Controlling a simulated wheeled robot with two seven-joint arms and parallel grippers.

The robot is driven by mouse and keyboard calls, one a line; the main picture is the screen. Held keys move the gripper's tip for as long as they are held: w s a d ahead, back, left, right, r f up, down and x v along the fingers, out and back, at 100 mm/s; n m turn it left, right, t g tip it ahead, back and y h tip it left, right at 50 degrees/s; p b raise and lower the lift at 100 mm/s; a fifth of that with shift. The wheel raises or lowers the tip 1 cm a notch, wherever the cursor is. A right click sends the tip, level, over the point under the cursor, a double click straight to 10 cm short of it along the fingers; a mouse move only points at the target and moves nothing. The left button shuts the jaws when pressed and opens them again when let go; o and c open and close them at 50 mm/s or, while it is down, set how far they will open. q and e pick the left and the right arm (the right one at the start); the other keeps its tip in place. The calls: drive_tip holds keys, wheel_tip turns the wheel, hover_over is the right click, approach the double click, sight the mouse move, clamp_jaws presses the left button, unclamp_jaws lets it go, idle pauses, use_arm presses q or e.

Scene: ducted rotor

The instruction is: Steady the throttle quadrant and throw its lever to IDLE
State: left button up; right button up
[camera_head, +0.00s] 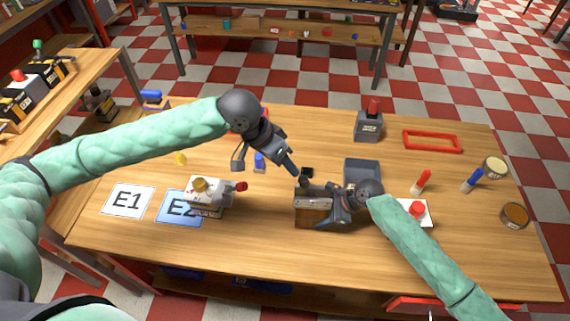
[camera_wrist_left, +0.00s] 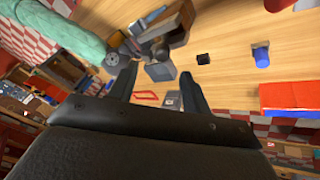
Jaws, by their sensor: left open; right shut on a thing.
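The throttle quadrant (camera_head: 313,213), a box with brown sides and a grey top, stands at the middle of the table. It also shows in the left wrist view (camera_wrist_left: 176,22). A small black block (camera_head: 307,173) shows at its far edge; I cannot tell whether this is the lever's knob. The lever's position and the markings are too small to read. My right gripper (camera_head: 335,203) is shut on the quadrant's right side and partly hides it. My left gripper (camera_head: 267,168) is open and empty, above and behind the quadrant, apart from it.
A white device (camera_head: 208,192) with a red knob sits to the left, partly over the E2 card (camera_head: 174,208). A blue piece (camera_head: 259,161) is close to my left gripper. Table is clear in front.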

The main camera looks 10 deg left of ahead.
sight(306, 188)
use_arm(q)
drive_tip(key=shift+f, duration=0.2)
drive_tip(key=shift+c, duration=0.2)
drive_tip(key=shift+w+d, duration=0.15)
drive_tip(key=shift+w, duration=0.1)
drive_tip(key=c, duration=0.7)
drive_tip(key=w+d+r+g+y, duration=0.1)
drive_tip(key=w+d, duration=0.1)
drive_tip(key=w+d+r+y, duration=0.1)
drive_tip(key=w+d, duration=0.1)
drive_tip(key=w, duration=0.1)
drive_tip(key=w+d+r+g+y, duration=0.1)
drive_tip(key=w+d, duration=0.1)
drive_tip(key=shift+w+d+r+g, duration=0.1)
drive_tip(key=shift+w+d+g, duration=0.2)
drive_tip(key=shift+w, duration=0.1)
clamp_jaws()
drive_tip(key=shift+m, duration=0.3)
drive_tip(key=x, duration=0.3)
drive_tip(key=s+a+x, duration=0.1)
drive_tip(key=x, duration=0.6)
drive_tip(key=shift+s+a, duration=0.35)
drive_tip(key=shift+s+a+f, duration=0.2)
drive_tip(key=shift+s+a, duration=0.1)
drive_tip(key=shift+s, duration=0.15)
